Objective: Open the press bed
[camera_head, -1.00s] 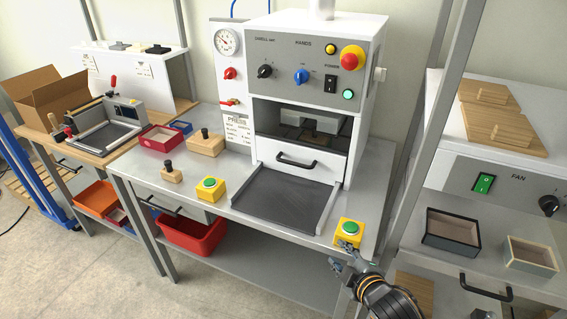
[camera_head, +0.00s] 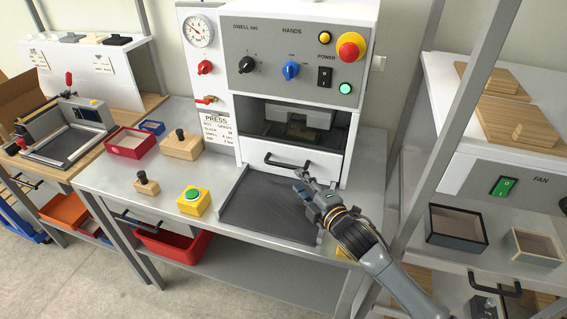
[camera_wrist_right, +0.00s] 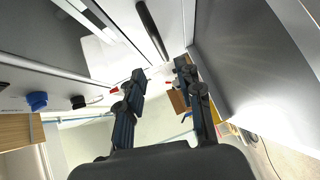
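The press (camera_head: 300,60) stands on the metal bench. Its white front panel (camera_head: 262,176) carries a black bar handle (camera_head: 288,163), and a dark flat tray (camera_head: 250,215) with low side edges lies in front of it. The opening above the panel shows a light block inside. My right gripper (camera_head: 303,183) is over the back of the tray, just in front of and slightly below the handle. In the right wrist view its fingers (camera_wrist_right: 160,73) are apart with nothing between them, and the handle (camera_wrist_right: 152,30) lies beyond the tips. My left gripper is out of view.
A yellow box with a green button (camera_head: 193,201) stands left of the tray; another is mostly hidden under my right arm. Wooden blocks (camera_head: 182,146) and a red tray (camera_head: 131,143) are further left. A metal post (camera_head: 470,110) rises on the right.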

